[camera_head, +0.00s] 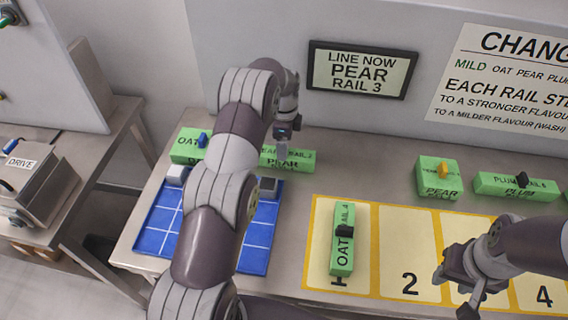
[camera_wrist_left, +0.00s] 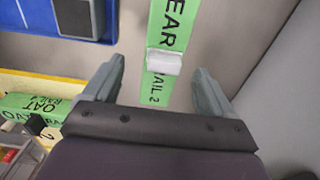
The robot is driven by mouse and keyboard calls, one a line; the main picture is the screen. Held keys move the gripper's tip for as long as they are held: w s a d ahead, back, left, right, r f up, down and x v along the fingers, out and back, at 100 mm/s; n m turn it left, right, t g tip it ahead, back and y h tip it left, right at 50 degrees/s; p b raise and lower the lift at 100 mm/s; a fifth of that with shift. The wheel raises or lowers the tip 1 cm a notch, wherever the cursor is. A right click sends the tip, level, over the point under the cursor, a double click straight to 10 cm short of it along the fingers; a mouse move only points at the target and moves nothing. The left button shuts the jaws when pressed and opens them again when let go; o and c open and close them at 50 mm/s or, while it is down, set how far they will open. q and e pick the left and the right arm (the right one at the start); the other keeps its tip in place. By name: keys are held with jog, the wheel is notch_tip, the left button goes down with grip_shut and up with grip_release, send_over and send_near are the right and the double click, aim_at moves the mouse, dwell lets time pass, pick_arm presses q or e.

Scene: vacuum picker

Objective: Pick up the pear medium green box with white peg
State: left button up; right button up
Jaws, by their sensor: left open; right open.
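The pear green box (camera_head: 302,156) lies on the table at the back, partly hidden by my left arm. It also shows in the left wrist view as a green strip (camera_wrist_left: 158,108) lettered "PEAR" and "RAIL 2". Its white peg (camera_wrist_left: 164,62) appears between the fingertips of my left gripper (camera_wrist_left: 158,72). That gripper is open, with gaps on both sides of the peg. In the head view my left gripper (camera_head: 283,142) points down over the box. My right gripper (camera_head: 460,288) is open and empty above the numbered spaces at the front right.
An oat box with blue peg (camera_head: 190,147) stands at left. An oat box with black peg (camera_head: 342,252) lies on space 1. A blue mat (camera_head: 157,228) is partly behind my arm.

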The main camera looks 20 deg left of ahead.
pick_arm(q)
jog(key=f+p, duration=0.1)
jog(key=f, duration=0.1)
jog(key=f+p, duration=0.1)
jog(key=f, duration=0.2)
jog(key=shift+w+a+p, duration=0.15)
jog(key=shift+a+p, duration=0.05)
jog(key=shift+p, duration=0.1)
jog(key=shift+f, duration=0.3)
jog(key=c, duration=1.1)
jog(key=shift+c, duration=0.2)
pick_arm(e)
notch_tip(320, 180, up, 4)
jog(key=shift+f, duration=0.25)
pick_arm(q)
jog(key=shift+w+r, duration=0.1)
jog(key=shift+r, duration=0.05)
pick_arm(e)
jog(key=shift+f, duration=0.15)
